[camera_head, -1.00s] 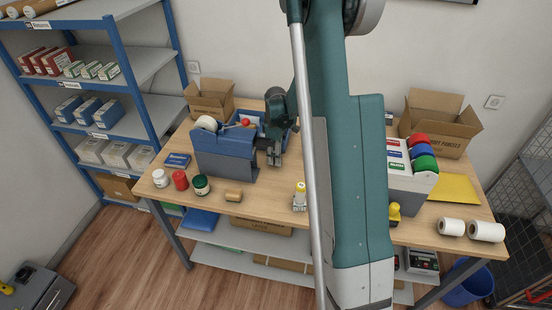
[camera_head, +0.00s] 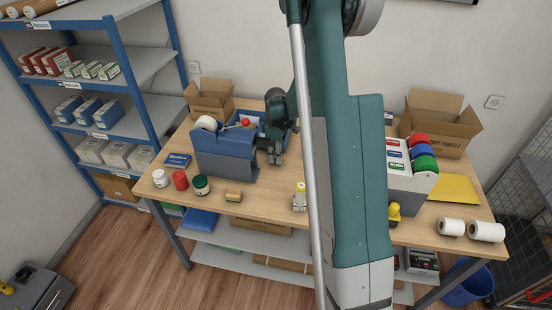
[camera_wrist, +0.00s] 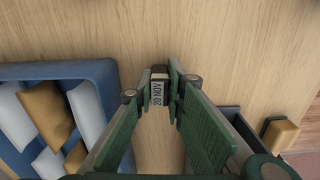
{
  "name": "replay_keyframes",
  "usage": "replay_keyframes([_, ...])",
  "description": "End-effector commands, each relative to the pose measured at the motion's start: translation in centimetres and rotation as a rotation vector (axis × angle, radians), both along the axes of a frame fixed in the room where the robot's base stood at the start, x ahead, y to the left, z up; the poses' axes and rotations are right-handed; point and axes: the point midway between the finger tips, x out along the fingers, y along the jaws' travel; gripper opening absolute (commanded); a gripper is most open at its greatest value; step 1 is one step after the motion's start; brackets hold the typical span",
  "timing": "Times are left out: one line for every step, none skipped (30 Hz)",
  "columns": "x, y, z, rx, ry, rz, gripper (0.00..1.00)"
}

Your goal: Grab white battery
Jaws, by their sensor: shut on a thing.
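My gripper (camera_wrist: 159,86) is shut on a small white block (camera_wrist: 158,92) in the wrist view. The block has dark print reading something like "20 NOV" and a dark end; I cannot tell from its look whether it is a battery. It sits between the green fingertips, over the wooden counter. In the head view my gripper (camera_head: 275,157) is low over the counter, just right of a blue-grey dispenser (camera_head: 225,157). The held block cannot be made out there.
A blue tray (camera_wrist: 62,70) with white and brown packets lies left of my gripper in the wrist view. In the head view several jars, including a red one (camera_head: 180,180), stand at the front left. A brown-handled stamp (camera_wrist: 281,131) is at the right.

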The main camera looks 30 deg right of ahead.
Motion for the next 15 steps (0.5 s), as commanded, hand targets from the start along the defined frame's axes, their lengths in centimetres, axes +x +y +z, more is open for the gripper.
replay_keyframes([0.0,0.0,0.0,0.0,0.0,0.0,0.0])
replay_keyframes([0.0,0.0,0.0,0.0,0.0,0.0,0.0])
replay_keyframes([0.0,0.0,0.0,0.0,0.0,0.0,0.0])
replay_keyframes([0.0,0.0,0.0,0.0,0.0,0.0,0.0])
replay_keyframes([0.0,0.0,0.1,0.0,0.0,0.0,0.0])
replay_keyframes([0.0,0.0,0.1,0.0,0.0,0.0,0.0])
replay_keyframes([0.0,0.0,0.2,0.0,0.0,0.0,0.0])
replay_keyframes([0.0,0.0,0.3,0.0,0.0,0.0,0.0])
replay_keyframes([0.0,0.0,0.4,0.0,0.0,0.0,0.0])
replay_keyframes([0.0,0.0,0.6,0.0,0.0,0.0,0.0])
replay_keyframes([0.0,0.0,0.7,0.0,0.0,0.0,0.0])
replay_keyframes([0.0,0.0,1.0,0.0,0.0,0.0,0.0])
replay_keyframes([0.0,0.0,1.2,0.0,0.0,0.0,0.0])
replay_keyframes([0.0,0.0,1.4,0.0,0.0,0.0,0.0])
replay_keyframes([0.0,0.0,1.8,0.0,0.0,0.0,0.0])
